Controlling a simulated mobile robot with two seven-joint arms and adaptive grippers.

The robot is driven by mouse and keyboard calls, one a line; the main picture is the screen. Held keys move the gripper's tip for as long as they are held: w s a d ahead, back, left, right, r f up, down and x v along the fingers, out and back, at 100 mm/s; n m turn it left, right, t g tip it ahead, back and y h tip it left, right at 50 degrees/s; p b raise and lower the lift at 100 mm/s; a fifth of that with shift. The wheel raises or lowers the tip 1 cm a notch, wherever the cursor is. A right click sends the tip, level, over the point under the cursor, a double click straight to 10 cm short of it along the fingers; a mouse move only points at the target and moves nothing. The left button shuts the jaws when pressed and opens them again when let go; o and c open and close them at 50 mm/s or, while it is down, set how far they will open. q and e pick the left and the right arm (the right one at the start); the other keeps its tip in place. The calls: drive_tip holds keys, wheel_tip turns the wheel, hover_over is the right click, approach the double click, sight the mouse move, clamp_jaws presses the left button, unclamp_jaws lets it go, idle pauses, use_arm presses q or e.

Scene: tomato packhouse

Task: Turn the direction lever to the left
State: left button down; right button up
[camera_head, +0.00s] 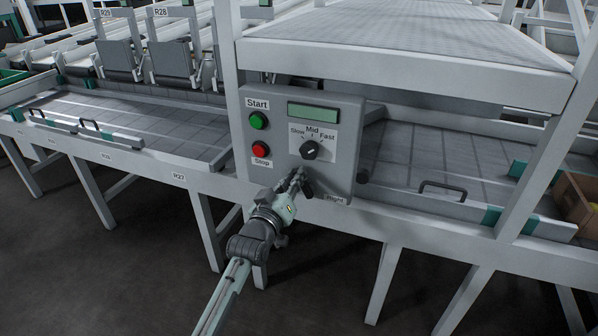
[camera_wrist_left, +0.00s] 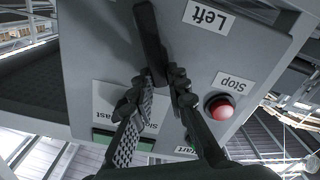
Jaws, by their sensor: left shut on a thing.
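The grey control panel (camera_head: 277,174) stands on the frame of the line. The black direction lever (camera_head: 308,188) is at its lower edge, left of the "Right" label (camera_head: 335,198). My left gripper (camera_head: 299,177) reaches up to it from below and partly covers it. In the left wrist view, which shows the panel upside down, the lever (camera_wrist_left: 149,35) extends from between the fingertips (camera_wrist_left: 161,80), which are closed on it. It points away from the selector knob, close to upright in that picture. The "Left" label (camera_wrist_left: 207,17) shows there to its right. My right gripper is in neither view.
The panel also carries a green Start button (camera_head: 259,120), a red Stop button (camera_head: 260,149), a speed knob (camera_head: 310,150) and a display (camera_head: 313,112). A white post (camera_head: 228,60) rises beside the panel. A box (camera_head: 574,199) stands at the far right. The floor in front is clear.

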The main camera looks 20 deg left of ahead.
use_arm(q)
drive_tip(key=shift+a+f+n, duration=0.1)
drive_tip(key=shift+a+n, duration=0.15)
drive_tip(key=shift+n, duration=0.25)
drive_tip(key=c, duration=1.5)
unclamp_jaws()
drive_tip(key=s, duration=1.2)
drive_tip(key=shift+a, duration=0.25)
